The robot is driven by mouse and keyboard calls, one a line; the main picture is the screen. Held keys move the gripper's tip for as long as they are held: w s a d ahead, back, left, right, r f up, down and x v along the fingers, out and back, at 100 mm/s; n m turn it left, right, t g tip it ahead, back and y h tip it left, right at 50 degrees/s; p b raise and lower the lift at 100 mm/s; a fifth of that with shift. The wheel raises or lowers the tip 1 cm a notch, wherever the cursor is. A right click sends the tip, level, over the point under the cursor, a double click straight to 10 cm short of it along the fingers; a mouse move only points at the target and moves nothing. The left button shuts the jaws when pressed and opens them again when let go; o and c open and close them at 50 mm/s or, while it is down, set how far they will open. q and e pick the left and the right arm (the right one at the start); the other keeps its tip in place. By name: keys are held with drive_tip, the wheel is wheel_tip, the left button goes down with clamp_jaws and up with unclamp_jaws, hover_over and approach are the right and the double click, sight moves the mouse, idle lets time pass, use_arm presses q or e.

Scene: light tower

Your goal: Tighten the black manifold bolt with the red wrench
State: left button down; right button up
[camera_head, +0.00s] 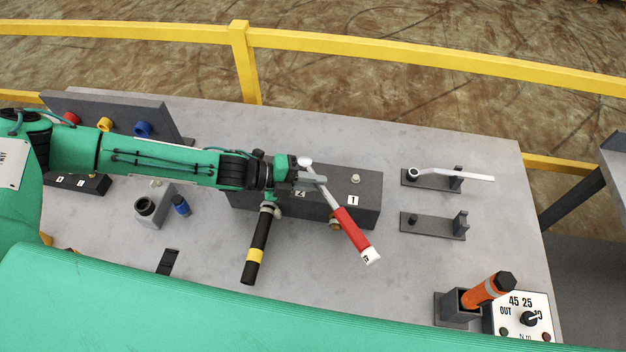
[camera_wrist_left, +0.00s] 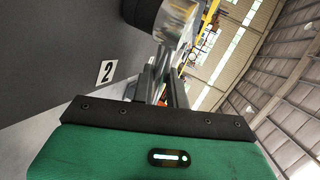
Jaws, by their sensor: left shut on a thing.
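The red wrench (camera_head: 350,228) has a bright head, a metal shaft and a red handle with a white end. It lies at a slant across the dark manifold block (camera_head: 374,202), handle toward the front right. My left gripper (camera_head: 317,180) is shut on its shaft near the head. The wrist view shows the fingers (camera_wrist_left: 160,75) at shiny metal beside a black cylinder, close to the block's label 2 (camera_wrist_left: 106,71). The black bolt cannot be made out clearly; I cannot tell whether the wrench head sits on it. A pale bolt (camera_head: 355,179) stands above label 1. My right gripper is not in view.
A pale wrench (camera_head: 468,175) rests on a rack at right; the rack (camera_head: 433,228) in front is empty. An orange tool (camera_head: 488,290) stands by a dial panel (camera_head: 518,318). A yellow rail (camera_head: 400,55) runs behind.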

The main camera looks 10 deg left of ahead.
use_arm(q)
drive_tip(key=shift+a+r+m+g+p, duration=0.1)
drive_tip(key=shift+a+m+g+p, duration=0.15)
drive_tip(key=shift+p, duration=0.45)
drive_tip(key=shift+s+a+m+g, duration=0.1)
drive_tip(key=shift+s+m+g, duration=0.05)
drive_tip(key=shift+m+g, duration=0.25)
drive_tip(key=shift+f, duration=0.2)
drive_tip(key=shift+n+p, duration=0.25)
drive_tip(key=shift+p, duration=0.05)
wheel_tip(320, 180, up, 6)
drive_tip(key=p, duration=0.5)
